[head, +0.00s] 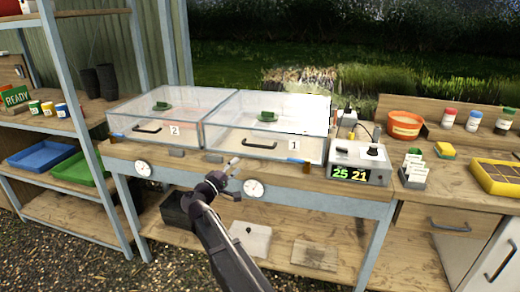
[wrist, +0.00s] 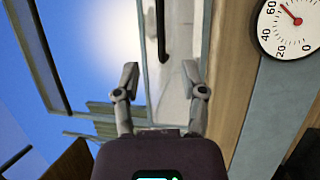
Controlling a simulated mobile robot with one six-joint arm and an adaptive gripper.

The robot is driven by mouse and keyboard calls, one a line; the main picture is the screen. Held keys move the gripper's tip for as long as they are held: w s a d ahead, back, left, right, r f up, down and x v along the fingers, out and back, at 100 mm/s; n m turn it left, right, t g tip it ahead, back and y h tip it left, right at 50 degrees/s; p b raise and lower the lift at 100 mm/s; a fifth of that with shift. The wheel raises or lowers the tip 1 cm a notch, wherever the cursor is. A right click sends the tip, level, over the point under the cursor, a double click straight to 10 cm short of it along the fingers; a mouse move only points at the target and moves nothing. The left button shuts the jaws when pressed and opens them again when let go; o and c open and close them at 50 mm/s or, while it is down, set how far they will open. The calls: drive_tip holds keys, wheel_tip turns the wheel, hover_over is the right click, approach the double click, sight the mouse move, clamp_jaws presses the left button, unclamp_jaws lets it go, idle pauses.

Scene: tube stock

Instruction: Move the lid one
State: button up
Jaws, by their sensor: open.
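Lid one is the clear top (head: 290,108) of the right-hand box, which carries the label 1 (head: 293,145). It looks closed. A black handle (head: 259,145) is on its front side and a green knob (head: 267,116) on top. My gripper (head: 230,169) is open and empty, in front of the bench, below and left of this handle. In the wrist view, my gripper's two fingers (wrist: 164,82) are spread apart. A dark handle (wrist: 163,35), apparently lid one's, lies beyond them, not touched.
The left box, labelled 2 (head: 174,130), has a like clear lid, handle and knob. Round dials (head: 253,188) are on the bench front; one also shows in the wrist view (wrist: 290,25). A control unit (head: 357,162) stands right of box one. A shelf rack (head: 75,110) stands at left.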

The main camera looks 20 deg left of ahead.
sight(258, 147)
drive_tip(key=shift+w, duration=0.1)
drive_tip(key=p+x, duration=0.2)
drive_tip(key=x, duration=1.1)
drive_tip(key=shift+w+d, duration=0.15)
drive_tip(key=shift+w, duration=0.15)
clamp_jaws()
